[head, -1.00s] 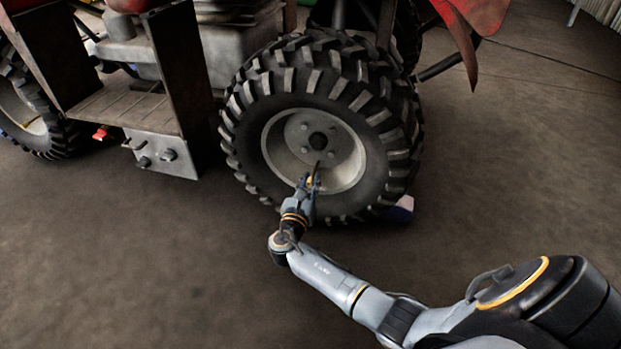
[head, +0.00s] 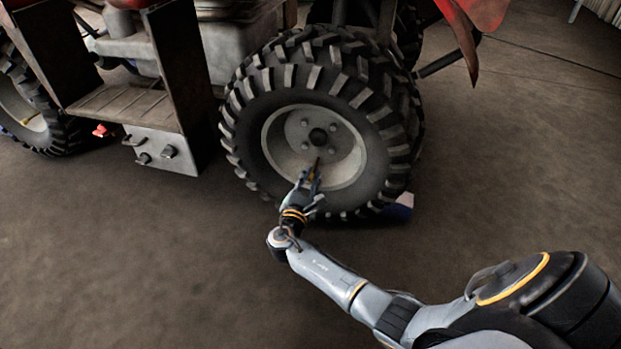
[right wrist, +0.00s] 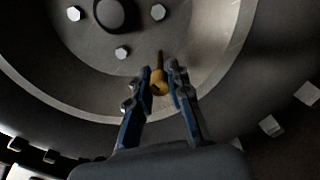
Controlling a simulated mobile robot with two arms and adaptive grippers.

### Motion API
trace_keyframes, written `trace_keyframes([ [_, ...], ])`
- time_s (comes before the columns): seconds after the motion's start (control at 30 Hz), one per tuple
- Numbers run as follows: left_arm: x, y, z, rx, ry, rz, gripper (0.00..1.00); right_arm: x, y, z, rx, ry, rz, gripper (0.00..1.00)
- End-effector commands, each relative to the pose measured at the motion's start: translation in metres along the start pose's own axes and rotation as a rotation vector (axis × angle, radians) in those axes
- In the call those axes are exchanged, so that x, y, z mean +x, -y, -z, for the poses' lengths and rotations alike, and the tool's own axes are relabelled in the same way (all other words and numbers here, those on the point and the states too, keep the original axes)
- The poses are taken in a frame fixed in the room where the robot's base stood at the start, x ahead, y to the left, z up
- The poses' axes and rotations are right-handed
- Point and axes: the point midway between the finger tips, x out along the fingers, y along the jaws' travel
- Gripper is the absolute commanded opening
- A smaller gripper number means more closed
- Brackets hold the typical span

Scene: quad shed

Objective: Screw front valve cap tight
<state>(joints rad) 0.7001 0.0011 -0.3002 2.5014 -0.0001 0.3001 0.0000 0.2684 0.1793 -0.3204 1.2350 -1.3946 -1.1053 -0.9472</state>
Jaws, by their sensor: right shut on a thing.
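The front wheel (head: 248,120) has a pale grey rim with a dark hub. A thin valve stem (right wrist: 160,58) shows at the lower part of the rim in the right wrist view. A small brass-yellow valve cap (right wrist: 159,82) sits at the stem's near end, in line with it. My right gripper (head: 310,179) is at the lower rim and is shut on the cap; its blue-sided fingertips (right wrist: 160,86) lie on both sides of it. The thread is too small to see, so I cannot tell how tight the cap is. My left gripper is out of view.
The red tractor's metal step (head: 125,105) stands left of the wheel. A blue and white block (head: 402,206) lies against the tyre's lower right. Lug nuts (right wrist: 122,53) surround the hub. The floor in front and to the right is clear.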

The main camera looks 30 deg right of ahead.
Motion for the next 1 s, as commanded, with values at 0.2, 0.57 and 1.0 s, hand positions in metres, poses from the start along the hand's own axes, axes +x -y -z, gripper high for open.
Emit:
trace_keyframes([
  [0.2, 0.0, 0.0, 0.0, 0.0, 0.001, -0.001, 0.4, 0.002, 0.001, -0.001, 0.011, 0.0, 0.001, 0.0],
  [0.57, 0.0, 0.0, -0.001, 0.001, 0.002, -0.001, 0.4, 0.001, 0.0, -0.001, 0.01, 0.001, 0.001, 0.42],
  [1.0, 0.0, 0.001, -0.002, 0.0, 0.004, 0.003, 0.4, 0.001, -0.007, -0.013, 0.012, 0.002, -0.001, 0.42],
])
